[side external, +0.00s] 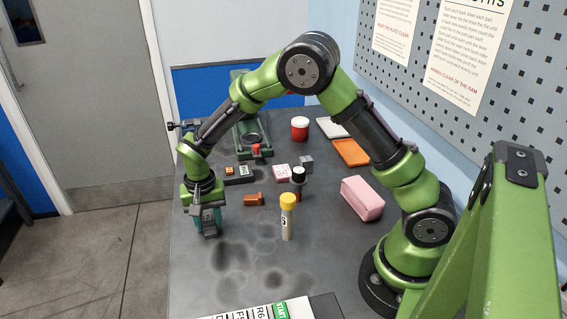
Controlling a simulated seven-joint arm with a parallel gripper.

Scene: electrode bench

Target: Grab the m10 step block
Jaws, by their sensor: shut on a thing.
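My gripper (208,231) is at the left side of the bench, pointing down with teal fingers. It is shut on a small dark grey block, which I take to be the m10 step block (209,228). The fingers hide much of the block, and no label on it can be read. I cannot tell whether it touches the bench top or is just above it.
On the grey bench (330,248) stand a yellow-capped tube (288,218), a copper-coloured block (253,199), a black-topped bottle (298,178), a grey block (305,162), a pink box (362,197) and a green press (248,130). The front left is clear.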

